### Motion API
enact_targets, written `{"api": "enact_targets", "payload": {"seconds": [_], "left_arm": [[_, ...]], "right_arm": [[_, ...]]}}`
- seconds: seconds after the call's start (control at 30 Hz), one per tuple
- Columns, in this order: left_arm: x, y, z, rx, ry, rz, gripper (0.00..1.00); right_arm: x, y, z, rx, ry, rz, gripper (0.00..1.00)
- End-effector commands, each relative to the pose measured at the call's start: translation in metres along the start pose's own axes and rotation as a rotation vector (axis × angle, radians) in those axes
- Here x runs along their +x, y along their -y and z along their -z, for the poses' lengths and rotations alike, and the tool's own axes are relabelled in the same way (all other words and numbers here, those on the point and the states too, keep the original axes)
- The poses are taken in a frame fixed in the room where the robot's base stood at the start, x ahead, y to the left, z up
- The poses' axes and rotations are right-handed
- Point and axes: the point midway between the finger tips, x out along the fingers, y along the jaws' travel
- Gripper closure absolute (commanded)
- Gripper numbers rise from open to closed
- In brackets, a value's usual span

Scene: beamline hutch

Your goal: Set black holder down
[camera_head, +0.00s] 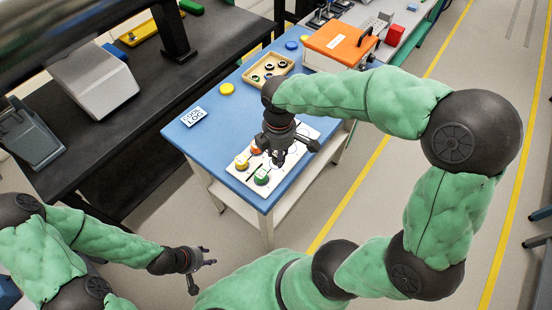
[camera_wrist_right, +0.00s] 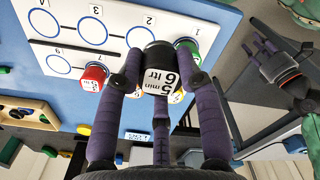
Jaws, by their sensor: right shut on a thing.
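The black holder (camera_wrist_right: 160,68), with a white printed label reading roughly "5 min 6 ltr", is between the purple-grey fingers of my right gripper (camera_wrist_right: 158,80). In the head view my right gripper (camera_head: 280,152) is over the white board (camera_head: 238,174), and it mostly hides the holder. I cannot tell whether the holder touches the board. The board has numbered circles. A red holder (camera_wrist_right: 94,77) and a green holder (camera_wrist_right: 190,48) stand on it; the green one also shows in the head view (camera_head: 262,177), near a yellow one (camera_head: 241,163). My left gripper (camera_head: 199,271) is open and empty, away from the table.
The blue table (camera_head: 222,128) also holds a wooden tray (camera_head: 289,68) with dark rings, a yellow disc (camera_head: 227,89), a blue disc (camera_head: 291,45) and a printed card (camera_head: 194,117). An orange case (camera_head: 340,42) stands behind. A black bench (camera_head: 120,120) is at left.

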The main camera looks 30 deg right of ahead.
Motion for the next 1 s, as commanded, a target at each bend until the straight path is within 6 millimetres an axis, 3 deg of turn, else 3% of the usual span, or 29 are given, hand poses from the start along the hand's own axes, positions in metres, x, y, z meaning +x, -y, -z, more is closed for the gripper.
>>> {"api": "enact_targets", "payload": {"seconds": [0.03, 0.23, 0.47, 0.7, 1.0], "left_arm": [[0.006, 0.002, 0.000, 0.000, 0.000, 0.000, 0.60], [0.014, 0.005, 0.001, 0.000, 0.000, 0.000, 0.60], [0.017, 0.006, 0.001, 0.000, 0.000, 0.000, 0.60], [0.028, 0.010, 0.001, 0.000, 0.000, 0.000, 0.60], [0.027, 0.010, 0.001, 0.000, 0.000, 0.000, 0.60]], "right_arm": [[0.013, -0.006, 0.000, 0.001, 0.003, 0.005, 0.97], [0.035, -0.026, 0.001, -0.001, 0.002, 0.002, 0.97], [0.044, -0.035, 0.002, 0.000, 0.001, 0.002, 0.98], [0.076, -0.038, 0.002, -0.001, 0.001, 0.002, 0.98], [0.078, -0.038, 0.002, -0.001, 0.001, 0.000, 0.98]]}}
